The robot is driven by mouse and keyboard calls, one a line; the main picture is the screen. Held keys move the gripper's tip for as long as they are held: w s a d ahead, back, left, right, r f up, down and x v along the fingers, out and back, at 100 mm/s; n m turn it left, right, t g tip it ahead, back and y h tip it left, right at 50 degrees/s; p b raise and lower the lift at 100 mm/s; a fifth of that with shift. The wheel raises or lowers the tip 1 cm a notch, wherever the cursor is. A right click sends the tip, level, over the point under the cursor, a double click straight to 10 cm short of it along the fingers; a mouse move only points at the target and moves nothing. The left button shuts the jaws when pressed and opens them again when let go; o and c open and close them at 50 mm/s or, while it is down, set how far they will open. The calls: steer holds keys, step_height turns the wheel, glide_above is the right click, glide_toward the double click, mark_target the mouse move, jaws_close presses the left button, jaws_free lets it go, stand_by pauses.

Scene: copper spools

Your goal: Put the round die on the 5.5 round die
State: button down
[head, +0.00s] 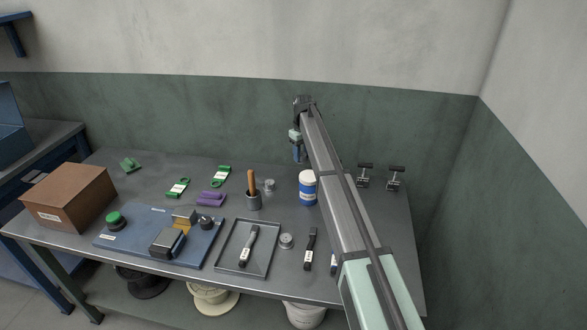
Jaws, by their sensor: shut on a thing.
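My gripper (298,156) hangs from the arm's far end, in the air above the back of the bench, near the green wall. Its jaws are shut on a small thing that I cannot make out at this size. A round metal piece (286,241) lies on the bench just right of the grey tray. Another small round metal piece (269,185) sits farther back, below and left of my gripper in the picture. Both look like round dies; I cannot read a size on either.
A wooden-handled tool stands in a dark cup (253,201). A blue-and-white tub (307,187) stands close by the arm. The grey tray (268,262) holds a black-handled tool. A blue fixture board (150,225) and brown box (69,196) fill the left. Two clamps (363,177) stand right.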

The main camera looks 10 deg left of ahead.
step_height(320, 180, up, 4)
steer(key=n, duration=0.1)
glide_above(269, 182)
steer(key=shift+m, duration=0.8)
steer(key=shift+d+f, duration=0.1)
steer(key=shift+f, duration=5)
steer(key=shift+f, duration=0.1)
steer(key=c, duration=0.6)
jaws_free()
step_height(269, 182, up, 12)
steer(key=shift+r, duration=0.15)
